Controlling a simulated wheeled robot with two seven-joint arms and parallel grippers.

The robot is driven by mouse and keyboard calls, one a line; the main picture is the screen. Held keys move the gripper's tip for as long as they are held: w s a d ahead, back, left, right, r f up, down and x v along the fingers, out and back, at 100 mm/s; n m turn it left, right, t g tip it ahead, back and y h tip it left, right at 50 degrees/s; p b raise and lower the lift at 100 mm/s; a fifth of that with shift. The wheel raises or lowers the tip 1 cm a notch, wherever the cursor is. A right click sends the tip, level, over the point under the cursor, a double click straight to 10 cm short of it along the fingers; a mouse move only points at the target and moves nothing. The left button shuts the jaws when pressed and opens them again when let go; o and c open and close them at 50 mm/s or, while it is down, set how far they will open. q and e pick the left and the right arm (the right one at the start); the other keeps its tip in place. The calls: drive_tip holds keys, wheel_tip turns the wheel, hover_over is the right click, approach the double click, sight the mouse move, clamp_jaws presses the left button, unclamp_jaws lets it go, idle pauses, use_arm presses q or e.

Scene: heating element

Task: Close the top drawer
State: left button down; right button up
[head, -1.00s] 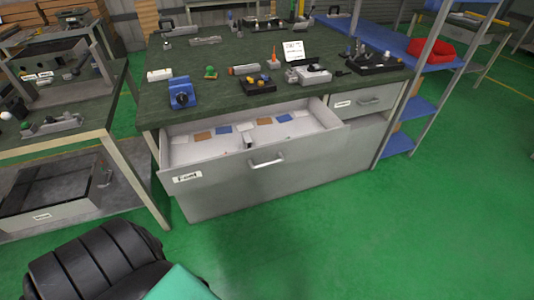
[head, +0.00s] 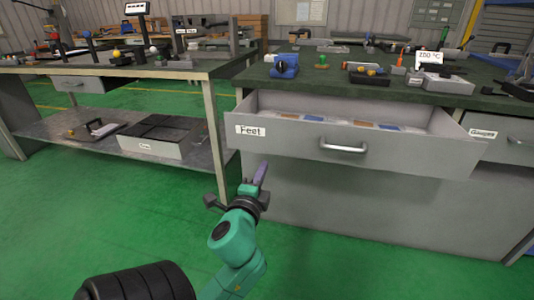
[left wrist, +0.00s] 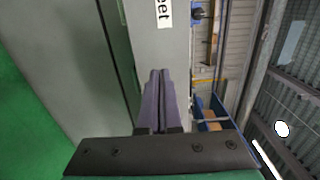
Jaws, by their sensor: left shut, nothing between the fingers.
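The top drawer (head: 400,152) of the workbench is pulled open, with a label reading "Feet" at its left end and a bar handle (head: 344,147) in the middle. Small flat pieces lie inside. My left gripper (head: 262,172) is shut and empty, just in front of and below the drawer front's left part. In the left wrist view, its closed purple fingers (left wrist: 161,95) point at the drawer front (left wrist: 160,50) beside the label; I cannot tell whether they touch it. My right gripper is not in view.
The green benchtop (head: 315,75) above the drawer holds a blue device (head: 284,66) and several parts. A second drawer (head: 505,138) is at the right. Another table (head: 170,73) with a lower shelf stands at left. The green floor in front is free.

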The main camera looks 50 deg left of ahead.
use_arm(q)
approach(277, 138)
drive_tip(key=x, duration=0.6)
drive_tip(key=shift+w+a+f+b, duration=0.15)
drive_tip(key=shift+w+a+b, duration=0.15)
drive_tip(key=shift+b, duration=0.1)
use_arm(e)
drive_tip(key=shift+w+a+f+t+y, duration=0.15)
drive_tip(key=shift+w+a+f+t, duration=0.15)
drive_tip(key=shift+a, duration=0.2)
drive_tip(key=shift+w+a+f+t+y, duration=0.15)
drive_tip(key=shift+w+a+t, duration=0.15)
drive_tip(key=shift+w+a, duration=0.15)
use_arm(q)
drive_tip(key=shift+w, duration=0.1)
